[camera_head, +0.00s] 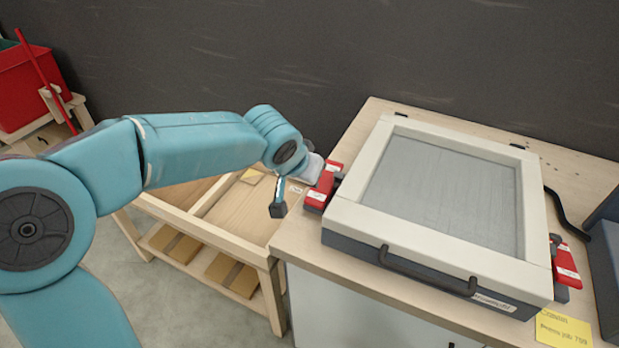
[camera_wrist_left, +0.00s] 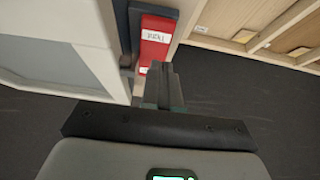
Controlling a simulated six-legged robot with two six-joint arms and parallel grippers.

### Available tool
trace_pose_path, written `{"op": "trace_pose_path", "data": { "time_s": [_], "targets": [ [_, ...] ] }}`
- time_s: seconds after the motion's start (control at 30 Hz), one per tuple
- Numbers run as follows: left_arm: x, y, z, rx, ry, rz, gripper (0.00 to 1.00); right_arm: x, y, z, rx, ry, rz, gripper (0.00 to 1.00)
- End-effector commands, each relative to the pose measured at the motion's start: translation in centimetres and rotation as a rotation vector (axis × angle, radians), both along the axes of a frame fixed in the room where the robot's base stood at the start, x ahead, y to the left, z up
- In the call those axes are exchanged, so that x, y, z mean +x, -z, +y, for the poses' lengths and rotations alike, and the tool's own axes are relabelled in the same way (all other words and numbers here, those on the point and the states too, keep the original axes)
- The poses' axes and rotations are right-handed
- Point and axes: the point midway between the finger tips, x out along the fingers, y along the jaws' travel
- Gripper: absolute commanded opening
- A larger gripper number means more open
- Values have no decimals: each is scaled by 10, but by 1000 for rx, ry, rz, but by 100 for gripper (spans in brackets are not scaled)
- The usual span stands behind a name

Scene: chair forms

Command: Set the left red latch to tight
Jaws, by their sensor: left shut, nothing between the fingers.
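The left red latch (camera_head: 319,194) sits on the left side of a press with a cream frame (camera_head: 400,232). In the left wrist view the latch is a red block (camera_wrist_left: 156,40) on a dark base, with a white label whose upside-down word seems to be "tight". My left gripper (camera_wrist_left: 163,78) is shut and empty, its fingertips close to the near end of the latch; I cannot tell whether they touch. In the head view the left gripper (camera_head: 314,170) is at the latch's far end, its fingertips largely hidden. My right gripper is not in view.
A second red latch (camera_head: 566,265) is on the press's right side. A dark handle (camera_head: 425,275) runs along its front. A yellow note (camera_head: 563,329) lies at the front right. A low wooden cart (camera_head: 235,215) stands left of the press bench, and a red bin (camera_head: 25,85) is farther left.

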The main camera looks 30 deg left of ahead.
Motion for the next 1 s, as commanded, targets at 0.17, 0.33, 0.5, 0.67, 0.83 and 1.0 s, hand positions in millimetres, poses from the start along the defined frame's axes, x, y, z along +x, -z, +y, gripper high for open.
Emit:
{"op": "trace_pose_path", "data": {
  "time_s": [0.17,0.33,0.5,0.67,0.83,1.0],
  "targets": [
    [-19,-26,-1,0,1,-3,0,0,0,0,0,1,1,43],
    [-37,-50,-2,-2,1,-3,0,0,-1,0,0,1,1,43],
    [-47,-63,-2,1,1,-1,0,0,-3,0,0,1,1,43],
    [-50,-66,-2,0,1,1,0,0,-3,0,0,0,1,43],
    [-50,-66,-2,0,0,1,0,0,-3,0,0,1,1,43],
    [-50,-66,-2,0,0,1,0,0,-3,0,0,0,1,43]
  ]
}}
